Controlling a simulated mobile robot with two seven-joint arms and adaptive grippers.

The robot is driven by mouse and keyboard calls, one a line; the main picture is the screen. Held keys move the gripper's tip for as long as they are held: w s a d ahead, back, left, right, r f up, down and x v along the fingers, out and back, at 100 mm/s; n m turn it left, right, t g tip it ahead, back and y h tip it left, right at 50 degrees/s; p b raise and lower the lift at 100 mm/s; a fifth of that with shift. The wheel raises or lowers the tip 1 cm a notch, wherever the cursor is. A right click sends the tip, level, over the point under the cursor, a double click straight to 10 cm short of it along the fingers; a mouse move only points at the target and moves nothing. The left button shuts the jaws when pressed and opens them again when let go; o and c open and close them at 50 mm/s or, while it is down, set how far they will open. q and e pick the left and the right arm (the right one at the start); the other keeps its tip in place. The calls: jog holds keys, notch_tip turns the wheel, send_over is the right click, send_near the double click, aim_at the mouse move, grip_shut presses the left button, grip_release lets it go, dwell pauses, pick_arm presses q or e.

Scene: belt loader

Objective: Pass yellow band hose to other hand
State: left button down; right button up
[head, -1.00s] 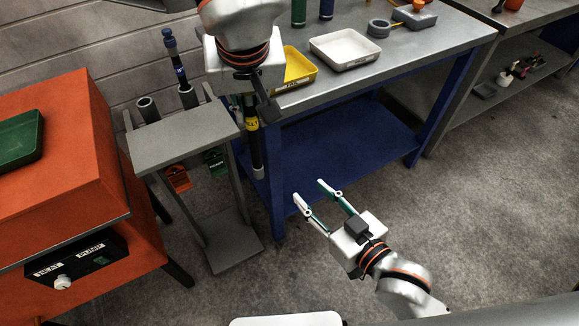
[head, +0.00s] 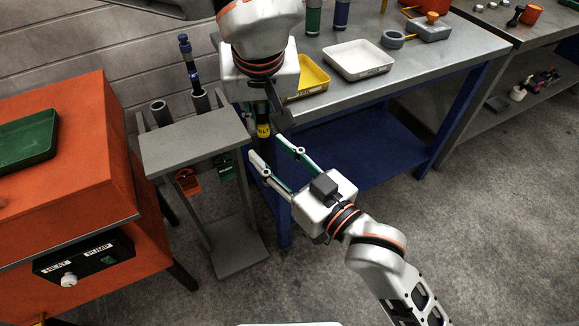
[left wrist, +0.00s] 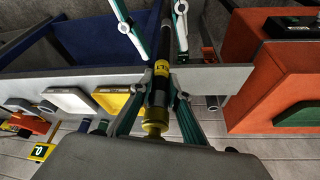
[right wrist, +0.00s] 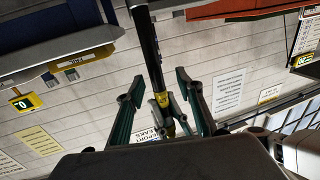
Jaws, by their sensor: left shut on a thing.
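The yellow band hose (head: 263,130) is a dark tube with a yellow labelled band. It hangs upright below my left gripper (head: 260,112), which is shut on it. In the left wrist view the hose (left wrist: 161,68) runs between the left fingers, with a brass-coloured end fitting near the palm. My right gripper (head: 266,146) is open, with its fingertips just below the band in the head view. In the right wrist view the hose (right wrist: 150,55) shows between the spread right fingers (right wrist: 156,88). I cannot tell whether they touch it.
A grey stand (head: 195,145) at the left holds a blue-banded hose (head: 190,65) and an empty-looking dark socket, with orange and green tags. The orange machine (head: 60,180) is left of it. A blue-legged workbench (head: 400,85) carries yellow (head: 312,76) and white (head: 357,60) trays.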

aim_at(265, 146)
jog(key=shift+x, duration=2.15)
grip_shut()
pick_arm(q)
jog(key=c, duration=1.8)
grip_release()
jog(key=shift+c, duration=0.2)
jog(key=shift+r, duration=0.1)
